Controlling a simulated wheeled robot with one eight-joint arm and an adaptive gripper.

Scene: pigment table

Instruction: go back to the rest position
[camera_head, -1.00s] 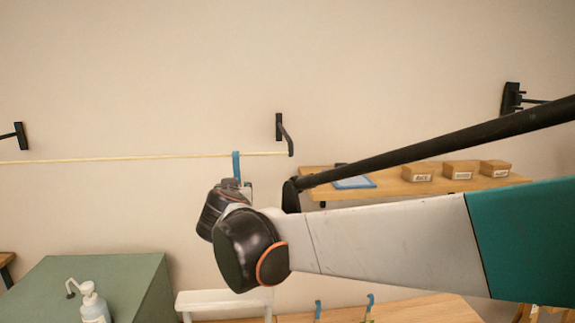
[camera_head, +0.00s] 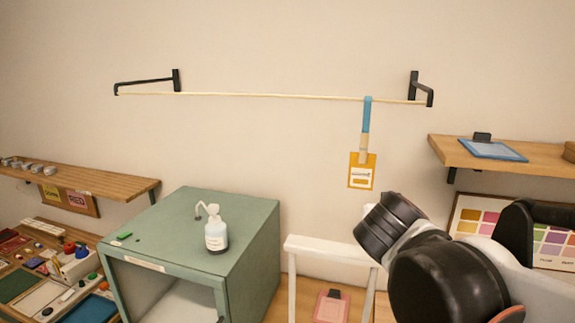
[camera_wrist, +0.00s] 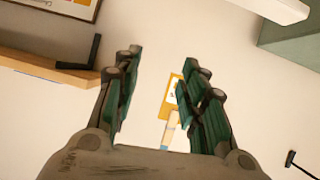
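My gripper (camera_wrist: 158,75) is open and empty in the wrist view, its two green-padded fingers wide apart. In the head view my arm fills the lower right corner, and the fingers cannot be made out there. An orange card (camera_head: 361,183) with a white label hangs from a blue-topped clip (camera_head: 366,120) on the cord (camera_head: 250,96). The card also shows in the wrist view (camera_wrist: 169,98), beyond the fingers and partly covered by the right one. It looks apart from the gripper.
A green cabinet (camera_head: 250,245) bears a white pump bottle (camera_head: 216,236). A white frame (camera_head: 330,249) stands beside it. Wooden shelves are at left (camera_head: 105,182) and right (camera_head: 545,158); a blue-edged tablet (camera_head: 492,150) lies on the right one. The wall around the cord is clear.

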